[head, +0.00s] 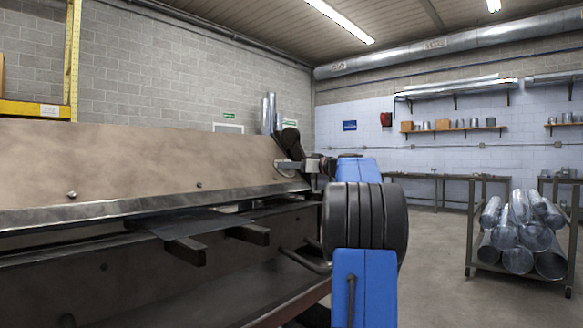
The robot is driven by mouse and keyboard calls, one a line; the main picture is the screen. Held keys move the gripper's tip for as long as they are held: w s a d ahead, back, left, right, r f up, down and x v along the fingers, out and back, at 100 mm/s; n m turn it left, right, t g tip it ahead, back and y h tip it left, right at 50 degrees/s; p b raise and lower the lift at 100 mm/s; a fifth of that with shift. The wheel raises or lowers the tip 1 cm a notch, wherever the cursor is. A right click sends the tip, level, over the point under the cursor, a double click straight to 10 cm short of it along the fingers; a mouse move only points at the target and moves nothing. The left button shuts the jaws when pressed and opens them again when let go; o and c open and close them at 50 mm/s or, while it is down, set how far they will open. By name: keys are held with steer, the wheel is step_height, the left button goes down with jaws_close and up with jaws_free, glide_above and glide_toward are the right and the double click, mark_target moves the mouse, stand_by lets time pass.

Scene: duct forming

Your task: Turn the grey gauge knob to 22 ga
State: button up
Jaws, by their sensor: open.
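The grey gauge knob cannot be made out for certain in the head view. A large brown sheet-metal brake (140,160) fills the left and middle, with a steel nose bar along its lower edge. At its right end is a small cluster of grey and dark fittings (288,167), with a dark rounded part above it. These are too small and overlapped to tell apart, and no scale marking is readable.
A cart (471,238) of shiny ducts stands at right. Benches (430,178) line the back wall. The floor between is clear.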

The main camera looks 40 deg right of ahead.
steer(key=shift+c, duration=0.2)
steer(key=c, duration=1)
